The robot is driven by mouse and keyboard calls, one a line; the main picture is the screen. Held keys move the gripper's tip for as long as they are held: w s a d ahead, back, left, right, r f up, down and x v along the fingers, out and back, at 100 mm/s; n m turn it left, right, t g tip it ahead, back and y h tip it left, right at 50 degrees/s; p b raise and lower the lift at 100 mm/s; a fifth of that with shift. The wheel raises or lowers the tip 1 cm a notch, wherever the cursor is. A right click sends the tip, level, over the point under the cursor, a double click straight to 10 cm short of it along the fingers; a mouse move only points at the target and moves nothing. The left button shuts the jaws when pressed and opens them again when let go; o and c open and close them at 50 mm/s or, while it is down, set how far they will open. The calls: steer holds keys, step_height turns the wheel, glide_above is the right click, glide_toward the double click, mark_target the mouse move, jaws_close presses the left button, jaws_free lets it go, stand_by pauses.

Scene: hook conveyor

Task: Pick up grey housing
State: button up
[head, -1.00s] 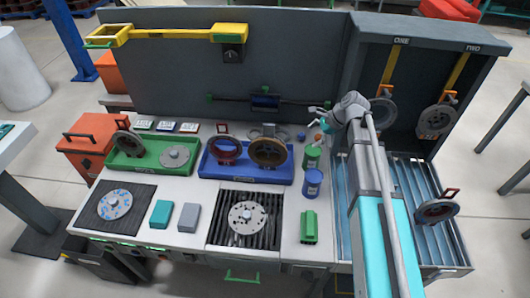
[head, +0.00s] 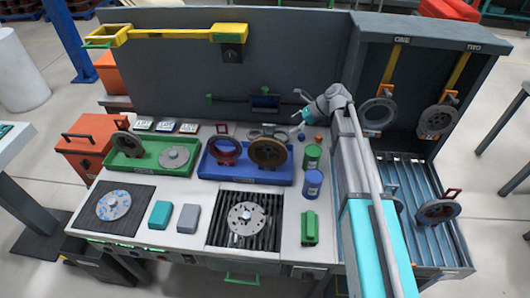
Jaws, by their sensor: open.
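I see several round grey parts and cannot tell for certain which is the grey housing. A grey ring (head: 366,122) hangs at hook ONE, partly behind my arm. A grey disc with holes (head: 437,120) hangs at hook TWO. A grey ring with a red handle (head: 437,212) is on the slatted conveyor at right. My gripper (head: 299,106) is open and empty, above the back of the bench, behind the blue tray's right end and apart from these parts.
The green tray (head: 140,172) and blue tray (head: 245,178) stand mid-bench; the blue one holds a red ring and a brown ring. Green and blue cans (head: 313,183) stand right of it. A holed disc (head: 247,219) lies on the black grate. The back panel (head: 200,80) rises behind.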

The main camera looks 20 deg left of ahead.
steer(key=b, duration=0.4)
glide_toward(270, 139)
steer(key=x, duration=0.4)
steer(key=shift+s, duration=0.3)
steer(key=shift+s+a+f+b, duration=0.15)
steer(key=shift+a+f+b, duration=0.25)
steer(key=shift+a+b, duration=0.2)
steer(key=shift+f, duration=0.1)
steer(key=b+x, duration=0.3)
steer(key=shift+a+f, duration=0.1)
steer(key=shift+f, duration=0.15)
steer(key=shift+s+a+f+b, duration=0.1)
steer(key=shift+a+f+b, duration=0.35)
steer(key=shift+a, duration=0.1)
steer(key=c, duration=1.2)
